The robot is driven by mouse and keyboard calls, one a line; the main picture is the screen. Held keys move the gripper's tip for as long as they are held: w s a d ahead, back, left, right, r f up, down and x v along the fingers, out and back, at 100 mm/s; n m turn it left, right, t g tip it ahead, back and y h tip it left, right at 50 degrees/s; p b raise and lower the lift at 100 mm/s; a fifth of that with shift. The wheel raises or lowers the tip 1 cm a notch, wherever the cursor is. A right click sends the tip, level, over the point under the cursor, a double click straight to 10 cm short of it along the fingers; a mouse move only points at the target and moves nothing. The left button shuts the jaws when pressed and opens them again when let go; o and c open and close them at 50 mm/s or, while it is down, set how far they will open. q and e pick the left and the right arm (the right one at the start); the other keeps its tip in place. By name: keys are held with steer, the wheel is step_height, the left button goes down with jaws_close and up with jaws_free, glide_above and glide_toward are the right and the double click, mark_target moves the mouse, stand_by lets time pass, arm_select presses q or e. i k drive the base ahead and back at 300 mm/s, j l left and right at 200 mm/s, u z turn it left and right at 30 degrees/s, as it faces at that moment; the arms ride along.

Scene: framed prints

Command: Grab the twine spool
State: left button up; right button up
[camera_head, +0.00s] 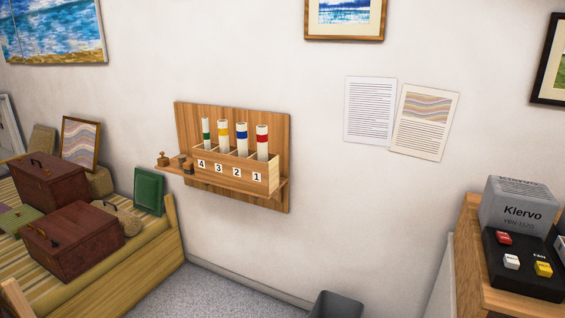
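No thing in the camera_head view is clearly a twine spool. A small beige, rounded object (129,221) sits on the slatted wooden bench beside the nearer brown case; it may be the spool, but it is too small to tell. Neither of my grippers shows in this view.
Two brown cases (72,240) (48,183) crowd the bench (165,245) at left. A grey Klervo box (519,207) stands on the right cabinet. Grey floor is open between, with a dark bin (337,305).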

mark_target(182, 158)
steer(key=i+j+z, duration=0.1)
steer(key=i+j, duration=0.15)
steer(key=i, duration=0.3)
steer(key=i+j+z, duration=0.15)
steer(key=i+j, duration=0.2)
steer(key=i, duration=0.15)
steer(key=i+j+z, duration=0.1)
steer(key=i+j, duration=0.25)
steer(key=i, duration=0.15)
steer(key=i+j, duration=0.15)
steer(key=j, duration=0.25)
steer(key=i+j+z, duration=0.1)
steer(key=j, duration=0.3)
steer(key=i+j, duration=0.1)
steer(key=j, duration=0.3)
steer(key=i+j+z, duration=0.1)
steer(key=j, duration=0.3)
steer(key=i+j, duration=0.15)
steer(key=j, duration=0.65)
steer(key=k+j, duration=0.15)
steer(key=j, duration=0.2)
steer(key=j+z, duration=0.1)
steer(key=j, duration=0.3)
